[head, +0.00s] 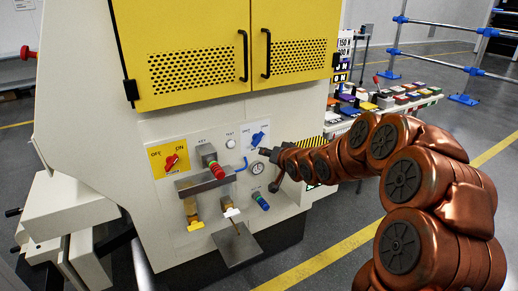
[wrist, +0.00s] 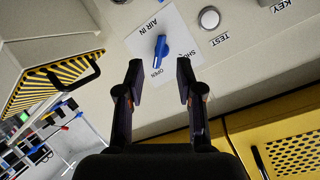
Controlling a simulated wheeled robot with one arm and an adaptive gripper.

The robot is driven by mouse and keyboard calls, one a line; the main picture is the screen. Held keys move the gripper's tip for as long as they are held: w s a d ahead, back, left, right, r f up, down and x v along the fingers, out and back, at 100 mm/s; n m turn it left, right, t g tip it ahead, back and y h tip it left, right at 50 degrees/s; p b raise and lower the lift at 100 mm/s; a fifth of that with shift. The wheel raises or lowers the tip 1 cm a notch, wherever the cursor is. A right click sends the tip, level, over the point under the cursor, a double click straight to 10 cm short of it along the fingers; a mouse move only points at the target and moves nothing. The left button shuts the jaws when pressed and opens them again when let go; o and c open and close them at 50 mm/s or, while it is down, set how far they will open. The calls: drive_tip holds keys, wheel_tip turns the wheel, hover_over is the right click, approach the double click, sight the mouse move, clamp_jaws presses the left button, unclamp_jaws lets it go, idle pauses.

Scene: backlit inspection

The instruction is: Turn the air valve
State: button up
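The air valve is a blue knob (wrist: 161,47) on a white plate (wrist: 178,22) marked AIR IN, with the words OPEN and SHUT partly readable. In the head view the blue knob (head: 259,137) is on the machine's front panel, right of the TEST button. My gripper (wrist: 160,74) is open and empty. Its two fingers are apart, and the knob shows between and just beyond their tips, with no visible contact. In the head view my gripper (head: 268,153) is just below and right of the knob.
A grey TEST button (wrist: 209,18) is beside the plate. The panel also has a red OFF/ON switch (head: 171,162), a red-capped key fixture (head: 212,162), a pressure gauge (head: 257,168) and a blue-green knob (head: 260,200). Yellow doors (head: 235,45) are above. A striped, handled panel (wrist: 50,78) is at the left.

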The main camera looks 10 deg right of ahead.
sight(260, 141)
drive_tip(key=shift+w+a+f+m+t+y+b, duration=0.2)
drive_tip(key=shift+w+f+t+y+b, duration=0.4)
drive_tip(key=shift+w, duration=1.75)
drive_tip(key=shift+w+a+f+m+t+y+b, duration=0.1)
drive_tip(key=shift+w+f+m+t+y+b, duration=0.45)
drive_tip(key=shift+w, duration=1.8)
drive_tip(key=shift+w+a+f+m+t+y, duration=0.2)
drive_tip(key=shift+w+t, duration=0.75)
drive_tip(key=shift+w, duration=1.4)
clamp_jaws()
